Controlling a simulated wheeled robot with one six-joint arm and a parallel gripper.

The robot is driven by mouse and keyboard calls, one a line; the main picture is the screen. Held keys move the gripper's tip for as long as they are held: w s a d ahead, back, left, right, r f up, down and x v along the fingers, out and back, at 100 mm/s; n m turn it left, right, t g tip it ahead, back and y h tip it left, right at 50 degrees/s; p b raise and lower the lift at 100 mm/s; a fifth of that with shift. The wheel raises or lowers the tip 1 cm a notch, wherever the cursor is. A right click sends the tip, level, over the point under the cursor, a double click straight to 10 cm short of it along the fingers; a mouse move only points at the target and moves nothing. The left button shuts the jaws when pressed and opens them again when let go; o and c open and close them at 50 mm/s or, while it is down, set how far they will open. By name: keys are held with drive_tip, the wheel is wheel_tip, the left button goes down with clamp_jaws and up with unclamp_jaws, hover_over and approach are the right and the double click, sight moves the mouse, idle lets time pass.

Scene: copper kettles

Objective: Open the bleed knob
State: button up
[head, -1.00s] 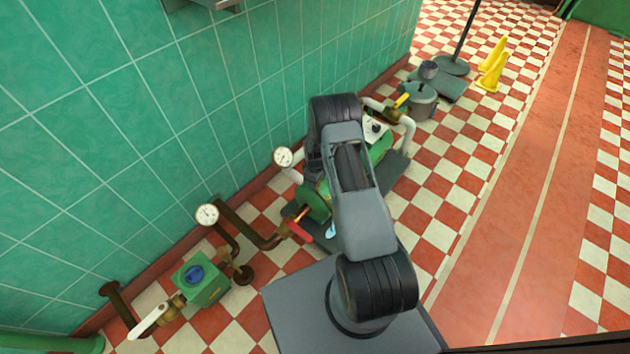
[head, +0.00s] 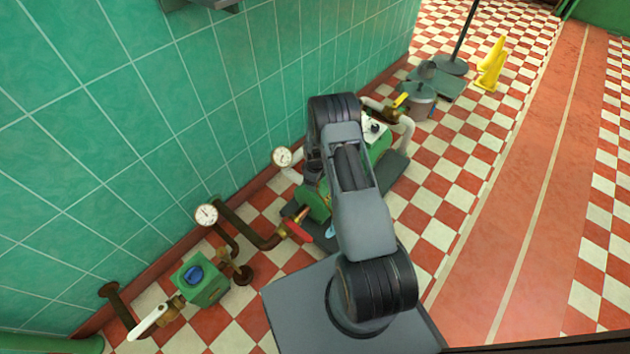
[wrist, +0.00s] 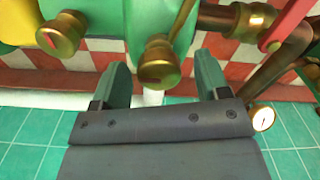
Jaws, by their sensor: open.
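In the wrist view, a round brass knob (wrist: 158,62) sticks out from the green pump body (wrist: 118,14). My gripper (wrist: 159,78) is open, with one green-grey finger on each side of this knob. I see a gap between the knob and each finger; depth is hard to judge. A second brass knob (wrist: 62,32) sits to the left, outside the fingers. I cannot tell from any label which one is the bleed knob. In the head view, my arm covers the knobs and my gripper, and the green pump (head: 378,148) shows only partly.
A red lever (head: 298,230) on brown pipework and two gauges (head: 207,215) (head: 282,157) lie left of my arm. A green box with a blue knob (head: 194,274) stands at lower left. The tiled wall is close behind. A grey bucket (head: 421,98) and yellow floor sign (head: 491,65) stand farther off.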

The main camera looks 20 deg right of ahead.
drive_tip(key=shift+r, duration=0.1)
wheel_tip(320, 180, up, 14)
drive_tip(key=p, duration=0.4)
drive_tip(key=shift+f+p, duration=0.2)
drive_tip(key=shift+p, duration=0.1)
idle(0.3)
drive_tip(key=s+a+r+m+t+p, duration=0.1)
drive_tip(key=s+a+r+m+p, duration=0.15)
drive_tip(key=r+p, duration=0.9)
drive_tip(key=s+a+r+m+t+p, duration=0.1)
drive_tip(key=s+a+r+p, duration=0.15)
drive_tip(key=r, duration=1.85)
drive_tip(key=s+a+r+m+p, duration=0.2)
drive_tip(key=s+r+p, duration=0.5)
drive_tip(key=r, duration=0.6)
drive_tip(key=s+a+r+m+t+p, duration=0.1)
drive_tip(key=s+a+r+m+p, duration=0.1)
drive_tip(key=s+a+r+p, duration=0.2)
drive_tip(key=s+r+p, duration=0.3)
drive_tip(key=s+r, duration=0.3)
drive_tip(key=r, duration=0.2)
drive_tip(key=shift+r+t, duration=0.3)
drive_tip(key=shift+r, duration=0.1)
drive_tip(key=shift+c, duration=0.5)
